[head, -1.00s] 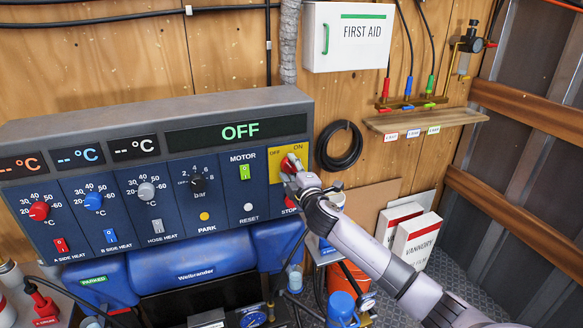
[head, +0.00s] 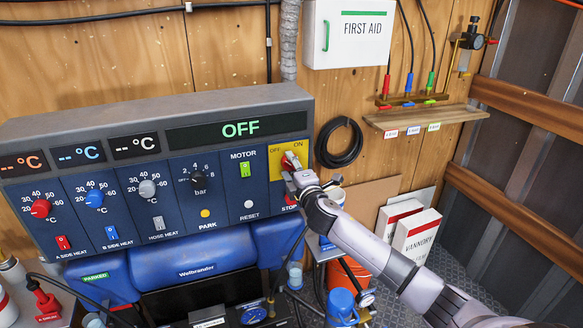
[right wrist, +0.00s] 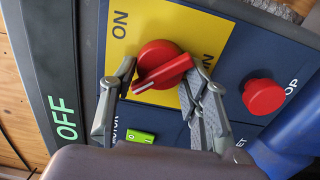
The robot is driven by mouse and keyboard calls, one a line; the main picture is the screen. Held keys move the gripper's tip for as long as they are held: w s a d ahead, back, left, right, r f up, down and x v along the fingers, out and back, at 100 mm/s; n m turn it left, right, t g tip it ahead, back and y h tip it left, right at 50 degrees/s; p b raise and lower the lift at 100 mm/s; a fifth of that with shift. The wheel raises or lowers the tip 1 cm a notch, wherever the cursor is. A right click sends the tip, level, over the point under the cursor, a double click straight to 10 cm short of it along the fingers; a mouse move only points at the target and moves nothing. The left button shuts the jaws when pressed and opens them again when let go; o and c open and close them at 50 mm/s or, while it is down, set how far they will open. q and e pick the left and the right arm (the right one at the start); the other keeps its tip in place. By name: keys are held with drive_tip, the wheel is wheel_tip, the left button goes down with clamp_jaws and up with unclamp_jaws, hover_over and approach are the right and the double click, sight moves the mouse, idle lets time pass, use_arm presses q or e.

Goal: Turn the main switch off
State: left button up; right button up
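The main switch (head: 290,160) is a red rotary knob on a yellow plate at the right end of the control panel; OFF is lettered at upper left, ON at upper right. In the right wrist view the knob (right wrist: 164,66) has its white-marked end pointing to the picture's lower left, away from the visible ON lettering. My right gripper (head: 292,174) is at the switch. In the right wrist view its fingers (right wrist: 165,72) are apart, one on each side of the knob; firm contact is not clear. A finger covers part of the plate. My left gripper is not in view.
The red STOP button (right wrist: 263,96) is close beside the right gripper's finger. The green MOTOR switch (head: 245,171) is left of the yellow plate. The panel display (head: 240,130) reads OFF. A first aid box (head: 348,35) and a black cable coil (head: 339,144) hang nearby.

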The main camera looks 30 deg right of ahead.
drive_tip(key=o, duration=0.4)
drive_tip(key=shift+s, duration=0.1)
drive_tip(key=v, duration=1.1)
drive_tip(key=shift+s+a, duration=0.2)
drive_tip(key=shift+s, duration=0.2)
